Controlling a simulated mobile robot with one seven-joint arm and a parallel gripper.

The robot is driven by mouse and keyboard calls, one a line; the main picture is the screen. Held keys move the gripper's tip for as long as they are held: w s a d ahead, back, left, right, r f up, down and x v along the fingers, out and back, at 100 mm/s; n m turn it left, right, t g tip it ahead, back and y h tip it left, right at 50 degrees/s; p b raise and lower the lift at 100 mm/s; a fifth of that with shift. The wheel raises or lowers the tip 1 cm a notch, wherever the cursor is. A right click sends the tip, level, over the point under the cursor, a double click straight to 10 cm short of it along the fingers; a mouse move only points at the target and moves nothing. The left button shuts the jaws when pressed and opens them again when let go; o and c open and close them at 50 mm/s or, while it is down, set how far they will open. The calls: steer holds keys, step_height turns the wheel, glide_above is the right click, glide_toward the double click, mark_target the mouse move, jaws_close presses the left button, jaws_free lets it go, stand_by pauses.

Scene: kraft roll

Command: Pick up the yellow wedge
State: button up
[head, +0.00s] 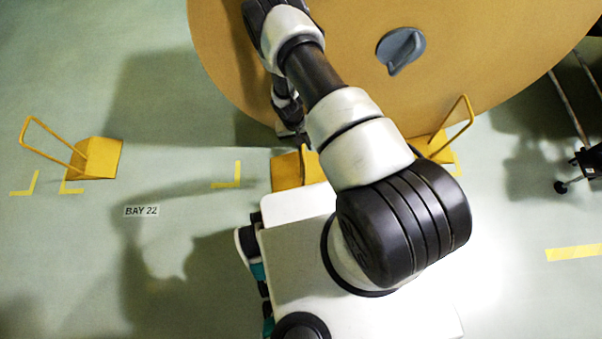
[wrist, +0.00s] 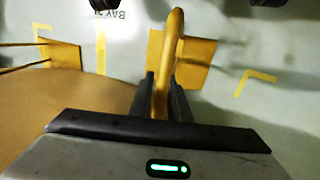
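The yellow wedge (head: 287,172) is a block with a tall loop handle, beside the big roll and partly hidden by my arm in the head view. In the wrist view its block (wrist: 197,65) is beyond my gripper, and its handle (wrist: 176,35) rises between my fingers. My gripper (wrist: 162,77) has a dark finger close against each side of the handle and looks shut on it. In the head view the gripper is mostly hidden behind my arm. I cannot tell whether the block touches the floor.
The large brown roll (head: 480,55) fills the top, with a grey fitting (head: 400,48). Other handled yellow wedges stand at left (head: 95,158) and right (head: 437,148). Dark equipment (head: 590,165) is at the far right. Open floor (head: 60,260) with yellow marks lies left.

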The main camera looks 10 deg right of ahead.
jaws_close()
stand_by(1.2)
